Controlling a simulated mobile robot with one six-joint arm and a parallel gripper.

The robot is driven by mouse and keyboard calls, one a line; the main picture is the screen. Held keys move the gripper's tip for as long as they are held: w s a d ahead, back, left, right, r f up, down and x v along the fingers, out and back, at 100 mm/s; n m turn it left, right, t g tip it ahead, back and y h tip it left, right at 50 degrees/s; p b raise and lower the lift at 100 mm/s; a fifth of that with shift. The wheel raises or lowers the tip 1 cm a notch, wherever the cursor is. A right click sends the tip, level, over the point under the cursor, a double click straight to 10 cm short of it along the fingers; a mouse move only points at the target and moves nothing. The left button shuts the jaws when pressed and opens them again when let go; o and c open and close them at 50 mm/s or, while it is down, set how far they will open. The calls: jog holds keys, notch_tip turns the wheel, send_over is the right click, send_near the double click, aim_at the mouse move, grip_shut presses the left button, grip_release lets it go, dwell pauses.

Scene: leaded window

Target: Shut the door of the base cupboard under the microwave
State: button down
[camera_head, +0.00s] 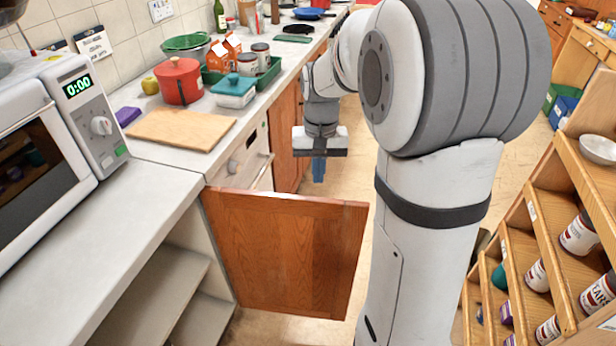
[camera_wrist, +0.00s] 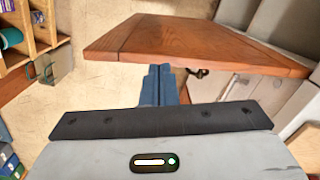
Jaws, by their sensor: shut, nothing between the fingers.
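The cupboard door (camera_head: 285,255) is a brown wooden panel, standing wide open and jutting out from the counter front. The base cupboard (camera_head: 150,300) under the microwave (camera_head: 50,140) shows its bare grey shelves. My gripper (camera_head: 318,178) is on the far side of the door, with its blue fingers shut and empty. In the head view, its fingertips appear just above the door's top edge. In the wrist view, the door (camera_wrist: 190,45) spans the upper middle and right, and the closed blue fingers (camera_wrist: 158,75) point towards it. I cannot tell whether they touch it.
The counter (camera_head: 160,185) holds a cutting board (camera_head: 183,129), a red pot (camera_head: 179,82) and cartons. A wooden shelf rack (camera_head: 540,250) with cans stands at the right. A strip of floor (camera_head: 335,225) lies between counter and rack.

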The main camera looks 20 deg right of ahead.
aim_at(327, 218)
jog(key=w+d+f+m+g+b, duration=0.2)
jog(key=w+d+f, duration=0.6)
jog(key=f, duration=0.4)
jog(key=shift+y, duration=0.4)
jog(key=shift+s+a+f, duration=0.65)
jog(key=shift+s+f, duration=0.1)
jog(key=shift+f, duration=0.8)
jog(key=shift+s+a+f, duration=0.65)
jog(key=shift+s+f, duration=0.1)
jog(key=shift+f, duration=0.8)
jog(key=shift+s+a+f, duration=0.65)
jog(key=shift+s+f, duration=0.1)
jog(key=shift+f, duration=0.8)
